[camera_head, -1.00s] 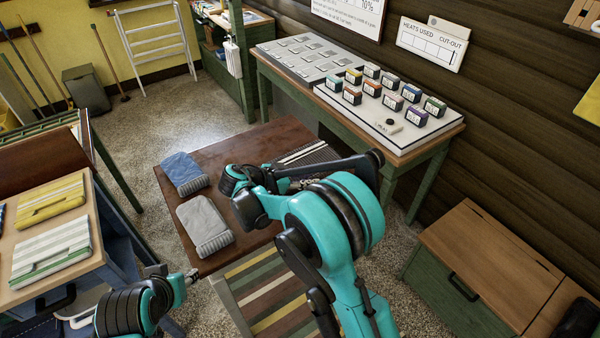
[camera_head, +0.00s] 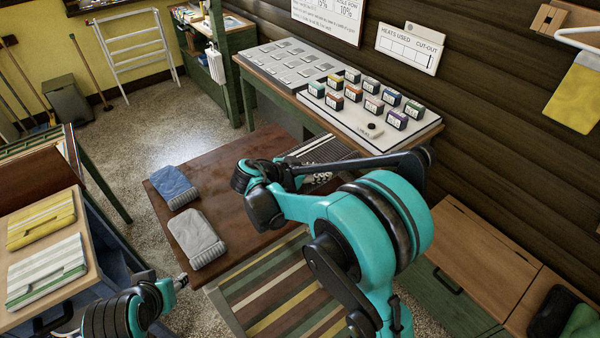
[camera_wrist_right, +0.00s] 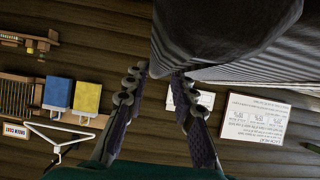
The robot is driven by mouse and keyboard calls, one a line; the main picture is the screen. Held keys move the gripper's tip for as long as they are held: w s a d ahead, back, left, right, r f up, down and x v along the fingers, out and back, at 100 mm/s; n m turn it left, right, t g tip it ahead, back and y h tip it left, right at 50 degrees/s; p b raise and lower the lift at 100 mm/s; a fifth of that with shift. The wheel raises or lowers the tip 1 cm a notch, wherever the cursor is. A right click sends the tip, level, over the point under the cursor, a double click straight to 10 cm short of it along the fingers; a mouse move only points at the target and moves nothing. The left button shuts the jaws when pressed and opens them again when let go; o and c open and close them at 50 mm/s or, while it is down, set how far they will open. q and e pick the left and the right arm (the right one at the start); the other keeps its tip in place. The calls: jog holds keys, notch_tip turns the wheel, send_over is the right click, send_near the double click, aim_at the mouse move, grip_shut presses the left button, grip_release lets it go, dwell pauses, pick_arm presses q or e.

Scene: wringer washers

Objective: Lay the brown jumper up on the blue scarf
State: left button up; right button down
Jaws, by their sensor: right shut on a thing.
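The blue scarf (camera_head: 173,188) lies folded on the brown wooden table, at its left side. In the right wrist view, a dark ribbed knit (camera_wrist_right: 220,28), apparently the brown jumper, fills the top beyond my fingers. My right gripper (camera_wrist_right: 157,88) is shut on it. In the head view my right arm covers much of the gripper, and a dark striped part of the cloth (camera_head: 325,149) shows behind the arm, right of the scarf. My left gripper (camera_head: 180,282) is low at the left, off the table's front corner; its jaws are too small to read.
A folded grey knit (camera_head: 196,238) lies close in front of the scarf on the brown table (camera_head: 235,200). Folded yellow (camera_head: 40,218) and pale striped (camera_head: 46,268) cloths lie on the left cabinet. A green bench with labelled blocks (camera_head: 372,105) stands behind.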

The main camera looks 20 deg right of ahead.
aim_at(333, 168)
jog(key=shift+s+d+r+p, duration=0.15)
jog(key=shift+s+d+r, duration=0.25)
jog(key=shift+d, duration=0.2)
jog(key=shift+s+d+r+p, duration=0.25)
jog(key=shift+d+r, duration=0.15)
jog(key=shift+d, duration=0.15)
jog(key=shift+s+d+r+p, duration=0.1)
jog(key=shift+s+d+r, duration=0.3)
jog(key=shift+d, duration=0.2)
jog(key=shift+w, duration=0.1)
